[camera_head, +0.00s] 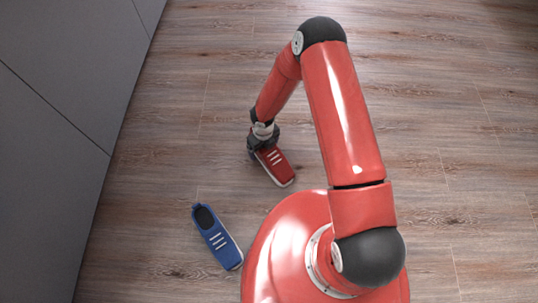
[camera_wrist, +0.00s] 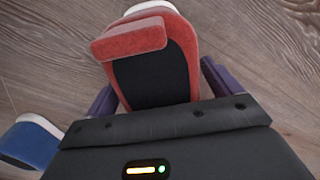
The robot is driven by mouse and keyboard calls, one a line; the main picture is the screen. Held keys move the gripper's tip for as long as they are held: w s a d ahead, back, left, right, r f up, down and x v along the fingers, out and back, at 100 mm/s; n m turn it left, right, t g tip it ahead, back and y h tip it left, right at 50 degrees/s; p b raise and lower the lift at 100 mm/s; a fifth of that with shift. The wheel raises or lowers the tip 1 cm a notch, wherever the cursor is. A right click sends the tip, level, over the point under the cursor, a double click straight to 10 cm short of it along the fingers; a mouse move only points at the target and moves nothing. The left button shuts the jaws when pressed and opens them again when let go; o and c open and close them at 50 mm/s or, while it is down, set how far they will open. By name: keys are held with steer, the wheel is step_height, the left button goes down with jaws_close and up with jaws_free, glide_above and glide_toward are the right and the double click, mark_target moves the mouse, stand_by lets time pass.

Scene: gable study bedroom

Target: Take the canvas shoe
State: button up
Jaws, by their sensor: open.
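A red shoe (camera_head: 276,168) with white stripes and a white sole lies on the floor under my arm's end in the head view. In the wrist view the red shoe (camera_wrist: 155,60) shows its red upper, dark opening and pale sole edge. My gripper (camera_wrist: 158,88) is open, with a purple finger on each side of the shoe's heel end; I cannot tell whether either finger touches it. In the head view my gripper (camera_head: 256,148) covers that end of the shoe. A blue shoe (camera_head: 218,238) lies apart at lower left; part shows in the wrist view (camera_wrist: 32,142).
The wood floor (camera_head: 450,120) is clear to the right and behind the shoes. A grey panelled front (camera_head: 60,100) runs along the left side. My red base stands close to the right of the blue shoe.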

steer(key=shift+f, duration=0.3)
steer(key=c, duration=1.2)
steer(key=shift+o, duration=0.2)
steer(key=shift+r, duration=0.1)
